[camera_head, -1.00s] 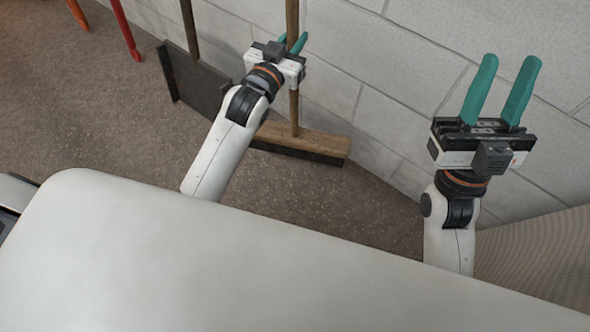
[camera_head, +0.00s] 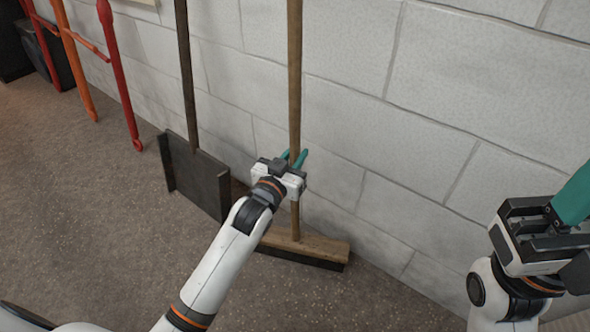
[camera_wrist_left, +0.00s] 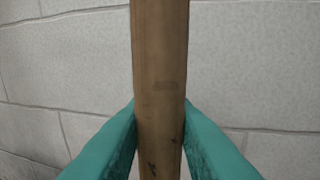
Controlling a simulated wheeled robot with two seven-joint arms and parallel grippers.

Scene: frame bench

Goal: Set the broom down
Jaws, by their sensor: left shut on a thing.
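The broom has a long wooden handle (camera_head: 294,70) and a wooden head with dark bristles (camera_head: 305,248). It stands upright close to the block wall, head down at the floor; I cannot tell if the bristles bear on it. My left gripper (camera_head: 294,158) is shut on the handle low down, above the head. In the left wrist view the handle (camera_wrist_left: 160,70) runs vertically between the teal fingers, which touch its sides. My right gripper (camera_head: 565,205) is at the right edge, away from the broom and partly cut off.
A dark, flat-bladed tool (camera_head: 198,175) with a long handle leans on the wall just left of the broom. A red and orange frame (camera_head: 118,75) stands further left. The white block wall (camera_head: 450,90) is close behind. The floor (camera_head: 90,210) at left is clear.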

